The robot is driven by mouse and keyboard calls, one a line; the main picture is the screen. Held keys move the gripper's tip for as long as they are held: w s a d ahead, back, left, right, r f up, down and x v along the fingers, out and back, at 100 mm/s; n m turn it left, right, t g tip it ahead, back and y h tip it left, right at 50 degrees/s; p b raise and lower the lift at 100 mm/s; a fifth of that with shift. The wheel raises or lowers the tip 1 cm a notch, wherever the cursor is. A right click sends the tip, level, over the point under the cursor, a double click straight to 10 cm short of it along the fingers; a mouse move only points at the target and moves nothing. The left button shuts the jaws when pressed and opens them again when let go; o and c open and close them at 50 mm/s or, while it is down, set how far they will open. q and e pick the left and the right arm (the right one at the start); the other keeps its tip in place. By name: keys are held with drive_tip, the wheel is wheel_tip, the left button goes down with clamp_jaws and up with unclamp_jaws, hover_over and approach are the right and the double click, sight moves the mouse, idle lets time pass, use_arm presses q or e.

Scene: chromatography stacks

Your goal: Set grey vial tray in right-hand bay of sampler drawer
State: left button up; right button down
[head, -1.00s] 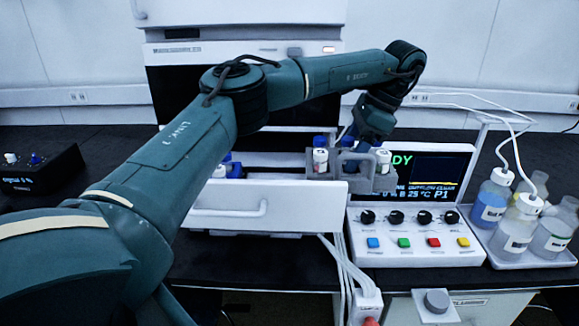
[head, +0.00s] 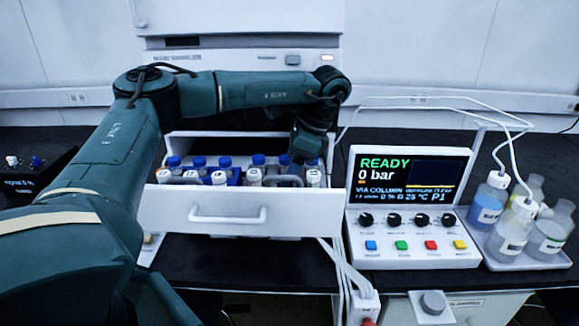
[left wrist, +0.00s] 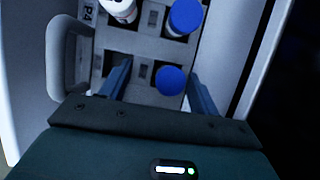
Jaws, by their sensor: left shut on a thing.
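The grey vial tray (left wrist: 126,42) holds blue-capped and white-capped vials, and a grey loop handle shows at its left in the left wrist view. In the head view the tray (head: 288,182) is at the right-hand part of the open white sampler drawer (head: 305,212), partly behind the drawer front. My left gripper (head: 299,166) reaches down there from above. In the left wrist view its fingers (left wrist: 160,88) are around a middle part of the tray, shut on it. The tray's underside is hidden, so I cannot tell if it rests on the drawer floor. My right gripper is not in view.
A control console (head: 415,235) stands close to the right of the drawer. Solvent bottles (head: 490,203) stand in a tray further right. White cables hang in front.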

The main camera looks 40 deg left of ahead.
use_arm(q)
drive_tip(key=shift+f, duration=0.1)
drive_tip(key=o, duration=1.3)
drive_tip(key=shift+r, duration=0.2)
drive_tip(key=p+v, duration=0.7)
drive_tip(key=v, duration=0.3)
drive_tip(key=shift+r, duration=0.25)
drive_tip(key=shift+w+d+r+p, duration=0.25)
drive_tip(key=shift+r+p, duration=0.25)
drive_tip(key=shift+p, duration=0.05)
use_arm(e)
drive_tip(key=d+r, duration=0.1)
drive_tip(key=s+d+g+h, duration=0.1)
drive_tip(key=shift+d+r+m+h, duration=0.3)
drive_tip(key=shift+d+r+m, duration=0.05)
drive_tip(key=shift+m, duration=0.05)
use_arm(q)
drive_tip(key=shift+f, duration=0.1)
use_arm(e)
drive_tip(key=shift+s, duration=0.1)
